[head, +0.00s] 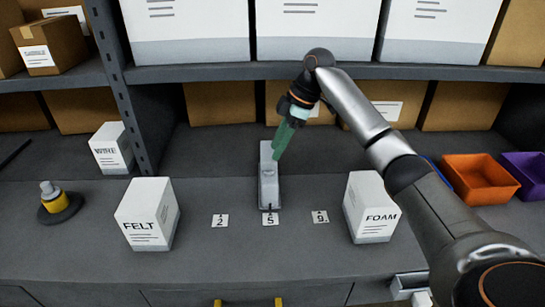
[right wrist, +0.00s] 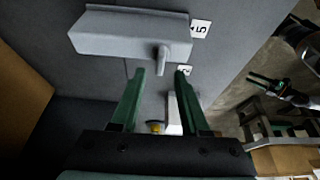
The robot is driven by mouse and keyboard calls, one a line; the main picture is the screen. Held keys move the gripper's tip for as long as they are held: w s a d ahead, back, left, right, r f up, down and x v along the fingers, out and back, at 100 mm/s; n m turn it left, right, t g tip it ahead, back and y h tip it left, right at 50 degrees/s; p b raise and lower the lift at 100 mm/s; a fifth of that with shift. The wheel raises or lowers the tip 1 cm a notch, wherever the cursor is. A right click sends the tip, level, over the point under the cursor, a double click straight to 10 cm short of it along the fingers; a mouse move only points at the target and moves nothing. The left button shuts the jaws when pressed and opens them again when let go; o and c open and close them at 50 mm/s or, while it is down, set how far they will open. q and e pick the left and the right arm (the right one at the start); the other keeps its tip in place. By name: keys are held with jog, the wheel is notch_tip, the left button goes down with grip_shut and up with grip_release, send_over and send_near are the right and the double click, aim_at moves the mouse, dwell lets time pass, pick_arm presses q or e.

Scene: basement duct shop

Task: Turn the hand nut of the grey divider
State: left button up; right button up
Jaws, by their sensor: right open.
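The grey divider (head: 268,185) stands on the bench behind the label 5. In the right wrist view it is a long pale grey body (right wrist: 120,38). A short rounded grey part, seemingly its hand nut (right wrist: 162,58), sticks out from it towards my right gripper. My right gripper (head: 279,153) is at the divider's upper right side in the head view. In the right wrist view its green fingers (right wrist: 160,74) are open, the grey part just ahead between them, with no clear contact. What seems my left gripper (right wrist: 266,81) shows small, its state unclear.
A FELT box (head: 145,215) and a FOAM box (head: 370,208) stand either side, with labels 2 (head: 219,221) and 9 (head: 320,216) between. A WIRE box (head: 111,148), a yellow-black item (head: 59,203) and an orange bin (head: 480,180) are farther out. A shelf (head: 215,70) runs above.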

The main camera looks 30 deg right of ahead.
jog(key=v, duration=0.8)
jog(key=shift+s+f, duration=0.1)
